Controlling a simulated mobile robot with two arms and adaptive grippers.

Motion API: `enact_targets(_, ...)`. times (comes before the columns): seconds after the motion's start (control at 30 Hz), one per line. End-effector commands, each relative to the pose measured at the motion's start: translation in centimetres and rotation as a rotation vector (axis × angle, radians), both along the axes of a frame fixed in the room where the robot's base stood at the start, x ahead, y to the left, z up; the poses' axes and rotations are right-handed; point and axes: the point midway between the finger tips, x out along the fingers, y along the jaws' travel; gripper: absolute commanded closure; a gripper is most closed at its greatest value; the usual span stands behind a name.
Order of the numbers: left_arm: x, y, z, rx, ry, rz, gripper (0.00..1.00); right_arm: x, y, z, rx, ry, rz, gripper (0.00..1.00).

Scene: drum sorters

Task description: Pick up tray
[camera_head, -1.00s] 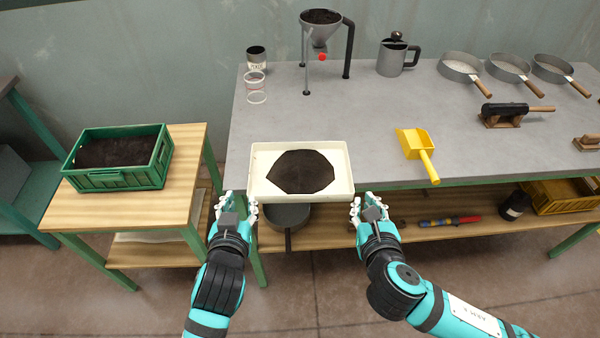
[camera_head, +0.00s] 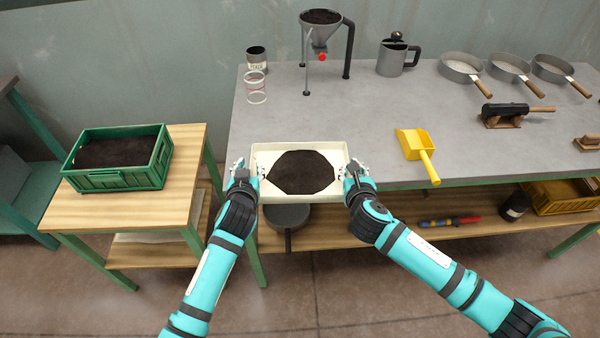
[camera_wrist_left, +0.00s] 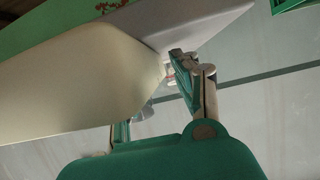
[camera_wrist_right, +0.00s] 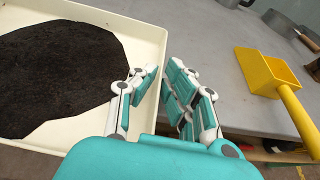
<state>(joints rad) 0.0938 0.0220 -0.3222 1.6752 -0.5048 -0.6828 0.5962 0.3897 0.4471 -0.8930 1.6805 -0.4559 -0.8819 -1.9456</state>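The cream tray (camera_head: 335,190) holds a dark soil patch and sits at the front edge of the grey bench. My left gripper (camera_head: 243,178) is at the tray's left side, with the tray's wall (camera_wrist_left: 90,80) between its parted fingers (camera_wrist_left: 165,95); one finger is partly hidden. My right gripper (camera_head: 355,178) is at the right side. In the right wrist view its fingers (camera_wrist_right: 162,88) straddle the tray's right wall, one inside and one outside, with a gap still showing. The tray appears to rest on the bench.
A yellow scoop (camera_head: 416,147) lies right of the tray. A funnel stand (camera_head: 321,40), jug (camera_head: 392,58) and several pans stand farther back on the bench (camera_head: 300,115). A green crate of soil (camera_head: 115,178) is on the wooden table (camera_head: 160,207) at left.

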Motion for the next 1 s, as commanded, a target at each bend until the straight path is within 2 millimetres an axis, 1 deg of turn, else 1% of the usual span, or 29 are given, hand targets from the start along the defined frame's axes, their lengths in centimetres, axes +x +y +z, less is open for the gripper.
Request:
enact_targets(0.1, 0.65, 0.05, -0.22, 0.000, -0.001, 0.000, 0.70, 0.62, 0.02, -0.26, 0.000, 0.000, 0.000, 0.91)
enact_targets(0.4, 0.77, 0.05, -0.32, 0.000, 0.000, 0.000, 0.70, 0.76, 0.02, -0.33, 0.000, 0.000, 0.000, 0.91)
enact_targets(0.43, 0.76, 0.05, -0.32, 0.000, 0.000, 0.000, 0.72, 0.76, 0.02, -0.33, 0.000, 0.000, 0.000, 0.93)
enact_targets(0.5, 0.76, 0.05, -0.32, 0.000, 0.000, 0.000, 0.81, 0.75, 0.02, -0.33, 0.000, 0.000, 0.000, 1.00)
enact_targets(0.63, 0.76, 0.04, -0.31, 0.000, 0.000, 0.000, 0.98, 0.74, 0.02, -0.34, 0.000, 0.000, 0.000, 1.00)
enact_targets(0.67, 0.76, 0.04, -0.31, 0.000, 0.000, 0.000, 1.00, 0.74, 0.02, -0.34, 0.000, 0.000, 0.000, 1.00)
enact_targets(1.0, 0.76, 0.02, -0.22, 0.000, -0.001, 0.000, 1.00, 0.74, 0.03, -0.27, 0.000, 0.000, 0.001, 1.00)
